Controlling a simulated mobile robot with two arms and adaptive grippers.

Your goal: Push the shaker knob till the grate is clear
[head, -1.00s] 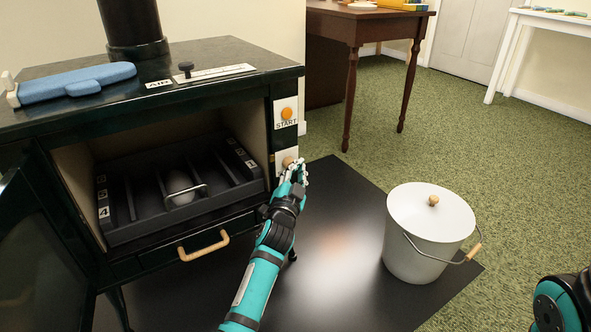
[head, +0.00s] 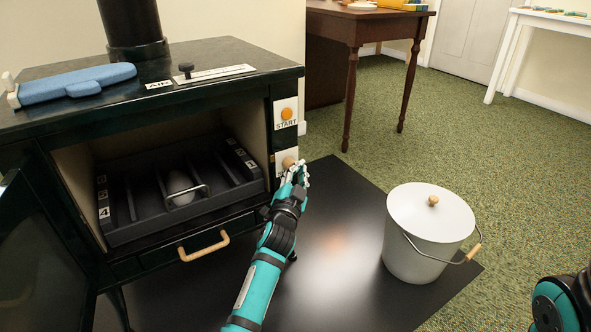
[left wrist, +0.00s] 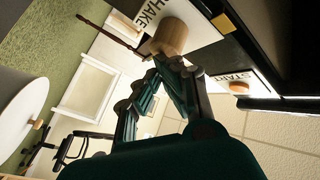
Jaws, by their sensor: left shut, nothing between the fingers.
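The wooden shaker knob (head: 288,161) sticks out of a white plate on the stove's right front, below the START button. In the left wrist view the knob (left wrist: 171,36) stands by a plate reading SHAKE (left wrist: 150,17). My left gripper (head: 299,169) is shut and empty, its fingertips at the knob; they look in contact, but I cannot be sure. The fingers partly hide the knob's plate in the head view. The dark grate (head: 128,234) sits in the open firebox, with slots and number labels. A grey rounded lump (head: 178,184) lies on it behind a metal loop.
The open stove door (head: 35,240) is at the left. A blue mitt-like item (head: 78,83) lies on the stove top. A white lidded bucket (head: 418,255) stands right of my arm on the black floor plate (head: 340,215).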

